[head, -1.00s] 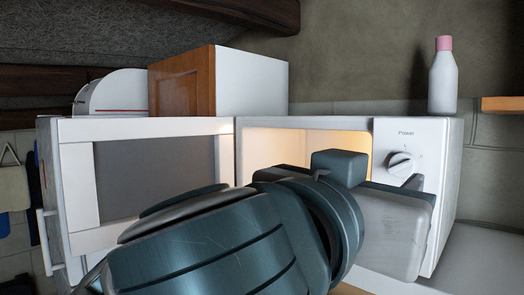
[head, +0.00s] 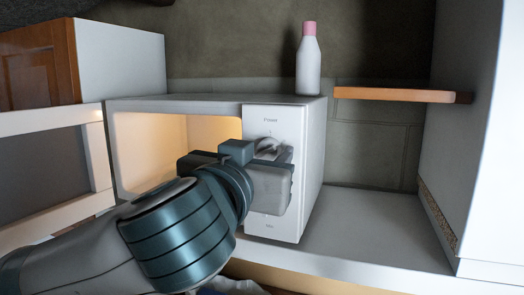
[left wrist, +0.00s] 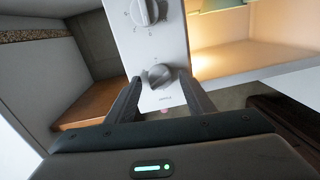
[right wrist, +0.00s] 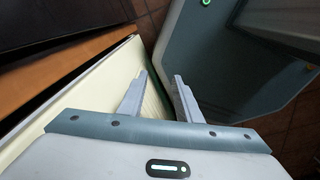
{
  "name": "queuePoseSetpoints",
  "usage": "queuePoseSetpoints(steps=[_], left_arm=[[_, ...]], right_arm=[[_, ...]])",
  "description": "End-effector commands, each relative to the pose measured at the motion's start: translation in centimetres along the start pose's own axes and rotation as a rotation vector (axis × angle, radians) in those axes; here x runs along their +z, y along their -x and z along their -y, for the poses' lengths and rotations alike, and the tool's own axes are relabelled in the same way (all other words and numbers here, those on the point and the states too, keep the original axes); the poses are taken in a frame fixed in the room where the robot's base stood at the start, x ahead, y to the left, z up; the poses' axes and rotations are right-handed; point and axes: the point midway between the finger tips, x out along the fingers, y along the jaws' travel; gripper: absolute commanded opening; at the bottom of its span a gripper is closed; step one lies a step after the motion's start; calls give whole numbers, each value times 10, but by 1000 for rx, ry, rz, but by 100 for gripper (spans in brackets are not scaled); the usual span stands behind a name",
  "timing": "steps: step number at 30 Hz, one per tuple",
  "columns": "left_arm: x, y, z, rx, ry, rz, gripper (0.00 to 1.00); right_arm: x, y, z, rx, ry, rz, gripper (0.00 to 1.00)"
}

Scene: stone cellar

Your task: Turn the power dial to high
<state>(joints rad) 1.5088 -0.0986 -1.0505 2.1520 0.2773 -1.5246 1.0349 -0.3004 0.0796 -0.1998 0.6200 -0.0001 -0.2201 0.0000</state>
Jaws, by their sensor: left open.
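The white microwave (head: 311,150) stands on the counter with its door open to the left and a lit cavity. Its power dial (head: 267,146), below the "Power" label, is partly hidden by my left gripper in the head view. The dial (left wrist: 158,76) shows upside down in the left wrist view; I cannot read its setting. My left gripper (left wrist: 160,84) is open, with one finger on each side of the dial; contact is not clear. My right gripper (right wrist: 159,78) is open and empty in the right wrist view, away from the dial.
A second dial (left wrist: 144,12) is on the same panel. A white bottle with a pink cap (head: 307,66) stands on the microwave. A wooden shelf (head: 395,95) juts out to the right. The open door (head: 50,120) is at the left. Counter (head: 365,225) right of the microwave is clear.

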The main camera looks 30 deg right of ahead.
Motion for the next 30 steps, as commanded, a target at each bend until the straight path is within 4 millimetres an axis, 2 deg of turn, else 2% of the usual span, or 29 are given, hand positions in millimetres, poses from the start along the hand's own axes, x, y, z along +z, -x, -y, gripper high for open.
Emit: queuePoseSetpoints(steps=[2,7,8,20,30], left_arm=[[0,0,0,0,0,0,48],[0,0,0,0,0,0,10],[0,0,0,0,0,0,8],[1,0,0,-1,-40,-4,8],[5,1,-1,-2,-227,-18,8]], right_arm=[[0,0,-1,1,0,0,31],[0,0,-1,1,0,0,31],[0,0,-1,1,0,0,31],[1,-8,-1,1,0,0,31],[3,-38,0,1,0,0,31]])
